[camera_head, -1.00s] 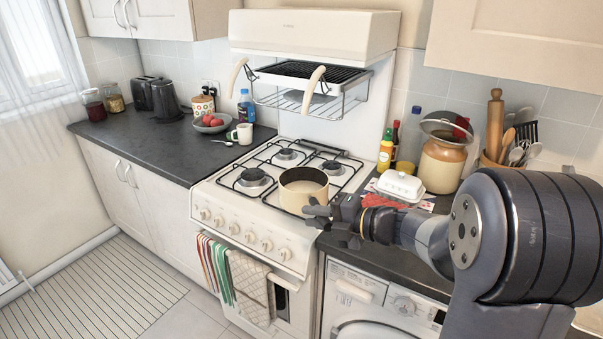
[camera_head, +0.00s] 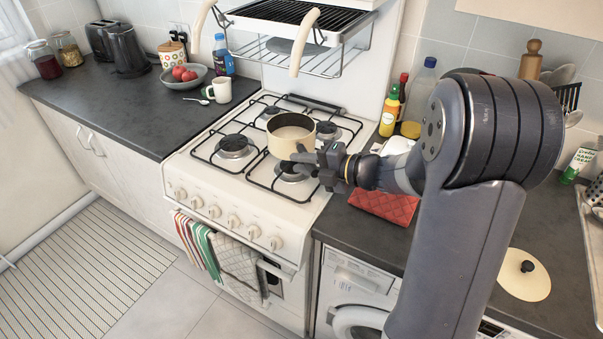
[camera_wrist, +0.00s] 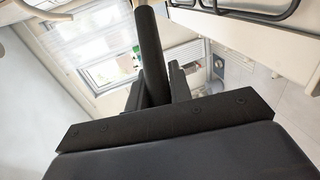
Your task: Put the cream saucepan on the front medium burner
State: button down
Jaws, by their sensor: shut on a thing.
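The cream saucepan (camera_head: 291,136) is upright over the right part of the white stove top (camera_head: 190,168), between the front right burner (camera_head: 293,172) and the back burners. It looks held a little above the grates, though contact is hard to judge. My gripper (camera_head: 310,160) is at its near right side, shut on its handle. In the wrist view a dark rod, apparently the handle (camera_wrist: 150,45), runs between my fingers (camera_wrist: 158,88). The front left burner (camera_head: 235,146) is bare. The saucepan partly hides the front right burner, and my gripper is close to it.
A wire rack and grill (camera_head: 300,45) hang above the back of the stove. A red cloth (camera_head: 385,203) and bottles (camera_head: 392,110) are on the right counter. A mug (camera_head: 218,90) and fruit bowl (camera_head: 184,78) stand left. A cream lid (camera_head: 524,275) lies right.

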jog(key=shift+f, duration=2.4)
jog(key=c, duration=1.3)
grip_release()
jog(key=shift+f, duration=0.1)
jog(key=b+v, duration=0.2)
jog(key=v, duration=1)
